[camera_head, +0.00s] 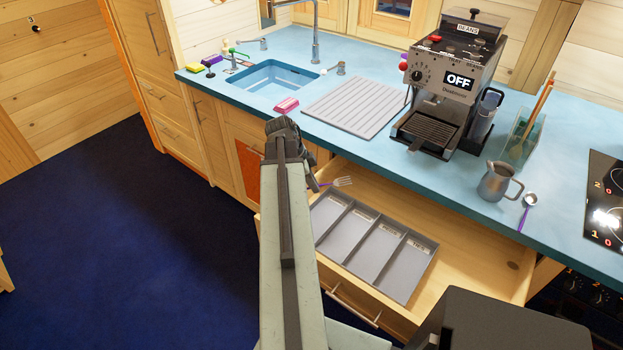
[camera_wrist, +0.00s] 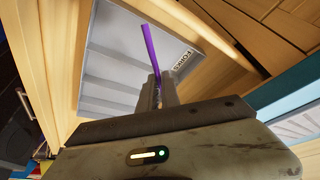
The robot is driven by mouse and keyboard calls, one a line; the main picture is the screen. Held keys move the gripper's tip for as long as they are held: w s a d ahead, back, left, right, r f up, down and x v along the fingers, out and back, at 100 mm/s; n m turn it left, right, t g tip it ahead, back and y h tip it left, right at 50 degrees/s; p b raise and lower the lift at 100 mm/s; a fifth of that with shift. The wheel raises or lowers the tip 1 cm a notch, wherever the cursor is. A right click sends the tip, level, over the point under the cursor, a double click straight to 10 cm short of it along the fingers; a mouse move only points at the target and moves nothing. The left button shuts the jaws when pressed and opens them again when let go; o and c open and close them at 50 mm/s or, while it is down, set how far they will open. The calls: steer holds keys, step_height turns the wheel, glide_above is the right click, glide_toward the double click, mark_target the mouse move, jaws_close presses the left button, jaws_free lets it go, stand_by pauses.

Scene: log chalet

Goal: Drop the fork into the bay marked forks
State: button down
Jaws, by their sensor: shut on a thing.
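The fork (camera_head: 343,181) has a purple handle and metal tines. In the head view its tines point right, above the open drawer (camera_head: 478,268). The purple handle of the fork (camera_wrist: 149,45) shows in the wrist view, rising from between the fingers. My gripper (camera_wrist: 158,85) is shut on it; in the head view my arm mostly hides the gripper. The grey cutlery tray (camera_head: 408,290) sits in the drawer and has several long bays. A "FORKS" label (camera_wrist: 177,60) is readable at one end of the tray in the wrist view, close to my fingers.
The blue counter (camera_head: 440,185) overhangs the drawer at the back. On it stand a coffee machine (camera_head: 452,85), a metal jug (camera_head: 497,181), a purple-handled spoon (camera_head: 526,208), a pink sponge (camera_head: 286,105) and a ribbed drainer (camera_head: 352,107). Bare drawer floor shows right of the tray.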

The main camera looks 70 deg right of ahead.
steer(key=shift+f+b, duration=3.15)
steer(key=shift+b, duration=0.15)
steer(key=shift+r, duration=0.1)
steer(key=c, duration=1.5)
jaws_free()
steer(key=p+v, duration=0.7)
steer(key=shift+s+r, duration=0.15)
steer(key=shift+r, duration=0.05)
steer(key=shift+r+p, duration=0.3)
steer(key=shift+w+a+f, duration=0.1)
steer(key=shift+w, duration=0.1)
